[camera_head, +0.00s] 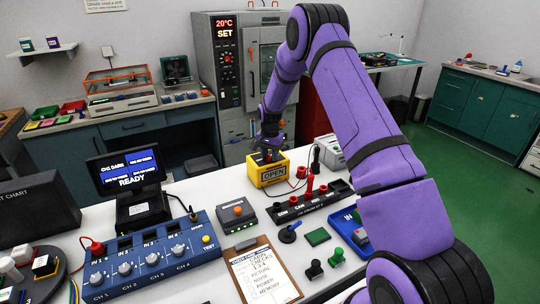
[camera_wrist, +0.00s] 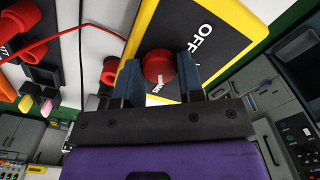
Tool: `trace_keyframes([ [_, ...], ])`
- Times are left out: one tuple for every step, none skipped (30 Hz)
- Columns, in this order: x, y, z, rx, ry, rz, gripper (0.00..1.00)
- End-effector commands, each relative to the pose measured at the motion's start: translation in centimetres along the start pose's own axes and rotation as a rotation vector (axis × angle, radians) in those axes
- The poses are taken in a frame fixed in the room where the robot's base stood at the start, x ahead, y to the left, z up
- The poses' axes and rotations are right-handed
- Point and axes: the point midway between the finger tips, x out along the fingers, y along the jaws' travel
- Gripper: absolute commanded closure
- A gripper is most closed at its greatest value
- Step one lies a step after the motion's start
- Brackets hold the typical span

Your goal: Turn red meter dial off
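The round red dial (camera_wrist: 160,66) with a pale mark sits on that face. My gripper (camera_wrist: 160,72) has one finger on each side of the dial, very close to it. Whether both fingers press on it I cannot tell. In the head view my gripper (camera_head: 268,152) is over the meter's top and hides the dial.
A black strip with red sockets (camera_head: 310,199) and a grey box with an orange knob (camera_head: 237,209) stand near the meter. A blue channel box (camera_head: 152,257) and a clipboard (camera_head: 263,275) lie in front. Red leads run beside the meter.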

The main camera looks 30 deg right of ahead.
Motion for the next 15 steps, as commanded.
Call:
trace_keyframes([
  [-0.01,0.00,0.00,0.000,0.000,0.000,0.88],
  [-0.02,0.00,0.00,0.000,0.000,0.000,0.88],
  [-0.02,0.00,0.00,-0.002,0.000,0.000,0.88],
  [-0.02,0.00,0.00,-0.003,0.000,0.000,0.88],
  [-0.02,0.00,0.00,-0.006,0.000,0.000,0.88],
  [-0.03,0.00,0.00,-0.012,0.000,0.000,0.88],
  [-0.03,-0.01,0.00,-0.017,0.000,0.000,0.88],
  [-0.03,0.00,0.00,-0.024,0.000,0.000,0.88],
  [-0.03,-0.01,0.00,-0.035,0.000,0.000,0.88],
  [-0.03,-0.01,0.00,-0.046,0.000,0.000,0.88],
  [-0.03,-0.01,0.00,-0.059,0.000,0.000,0.88],
  [-0.03,-0.01,0.00,-0.077,0.000,-0.001,0.88],
  [-0.04,-0.01,0.01,-0.094,0.000,-0.001,0.88],
  [-0.04,-0.02,0.01,-0.112,0.000,-0.001,0.88],
  [-0.04,-0.02,0.01,-0.139,0.000,-0.001,0.88],
])
